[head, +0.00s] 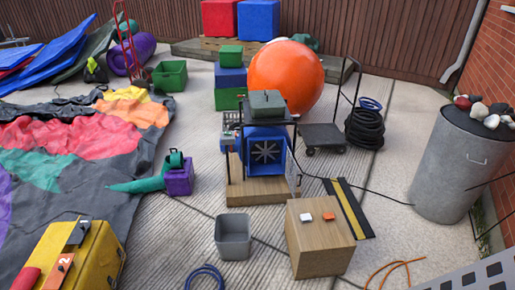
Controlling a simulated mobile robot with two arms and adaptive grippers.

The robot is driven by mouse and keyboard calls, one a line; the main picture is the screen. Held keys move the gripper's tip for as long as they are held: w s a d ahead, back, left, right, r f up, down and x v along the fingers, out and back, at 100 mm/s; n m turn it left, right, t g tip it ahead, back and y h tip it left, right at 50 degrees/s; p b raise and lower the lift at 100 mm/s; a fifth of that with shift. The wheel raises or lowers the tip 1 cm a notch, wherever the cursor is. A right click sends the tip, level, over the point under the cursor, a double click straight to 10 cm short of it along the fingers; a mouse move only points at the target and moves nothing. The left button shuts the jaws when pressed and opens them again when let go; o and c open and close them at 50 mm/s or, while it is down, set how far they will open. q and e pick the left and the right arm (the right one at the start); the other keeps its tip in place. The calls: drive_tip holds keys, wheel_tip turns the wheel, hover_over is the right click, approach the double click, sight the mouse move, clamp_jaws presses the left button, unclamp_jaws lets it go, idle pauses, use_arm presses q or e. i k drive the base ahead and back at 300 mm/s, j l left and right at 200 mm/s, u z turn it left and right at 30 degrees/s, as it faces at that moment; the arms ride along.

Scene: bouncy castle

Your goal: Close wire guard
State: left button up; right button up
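The blue blower (263,156) with a dark, star-shaped fan opening stands on a wooden base in the middle of the head view. A black frame surrounds it, and a grey-green box (267,102) sits on top. A small dark frame-like part (231,131) shows at the blower's left side; I cannot tell whether it is the wire guard. No guard is clearly visible across the fan opening. Neither of my grippers is in view.
A wooden box (321,246) with a white and an orange item on top and a grey bin (233,237) stand in front. A black cable crosses the ground. A metal drum (449,168) stands right, a yellow case (75,262) lower left. Paving between them is partly clear.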

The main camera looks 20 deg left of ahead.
sight(288, 149)
drive_tip(key=i+j+z, duration=0.15)
drive_tip(key=i+z, duration=0.25)
drive_tip(key=i, duration=0.5)
